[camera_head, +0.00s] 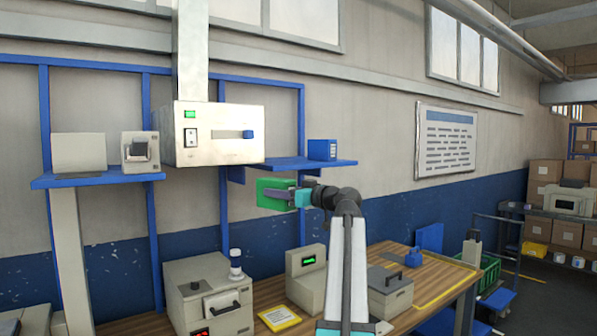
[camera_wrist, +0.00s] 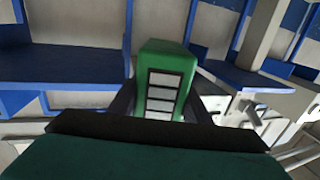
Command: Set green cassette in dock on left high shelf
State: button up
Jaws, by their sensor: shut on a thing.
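The green cassette (camera_head: 274,193) is held in my gripper (camera_head: 290,198) in front of the wall, below the metal box and the right shelf. In the wrist view the cassette (camera_wrist: 165,75) stands between the dark fingers of my gripper (camera_wrist: 160,105), with a white ladder-like label facing the camera. The left high shelf (camera_head: 98,179) is blue. On it, a beige dock-like unit with a dark opening (camera_head: 140,150) stands near the right end, beside a plain beige box (camera_head: 79,152). The cassette is apart from the shelf, to its right and lower.
A metal box with a green light (camera_head: 220,133) hangs between the left shelf and the right blue shelf (camera_head: 300,162), which holds a blue box (camera_head: 322,149). Blue posts (camera_head: 152,240) run down the wall. Machines and a yellow card (camera_head: 279,318) stand on the wooden bench (camera_head: 262,293) below.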

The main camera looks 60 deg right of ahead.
jog(key=w+a+f+n+g+y, duration=0.1)
jog(key=w+a+f+n+y, duration=0.35)
jog(key=a+f, duration=1)
jog(key=w+a+f+n+g+y, duration=0.15)
jog(key=w+a+f+y, duration=0.35)
jog(key=w+a+f, duration=0.75)
jog(key=s+a+f+n+g+y, duration=0.1)
jog(key=s+a+f+n+y, duration=0.1)
jog(key=a+f, duration=0.5)
jog(key=s+a+f+n+g+y, duration=0.1)
jog(key=a+f, duration=0.6)
jog(key=a, duration=0.9)
jog(key=s+a+f+n+g+y, duration=0.2)
jog(key=s+a+f, duration=0.3)
jog(key=a, duration=0.6)
jog(key=shift+s+a+f+n+g+y+b, duration=0.3)
jog(key=shift+f+y, duration=0.35)
jog(key=shift+f, duration=0.7)
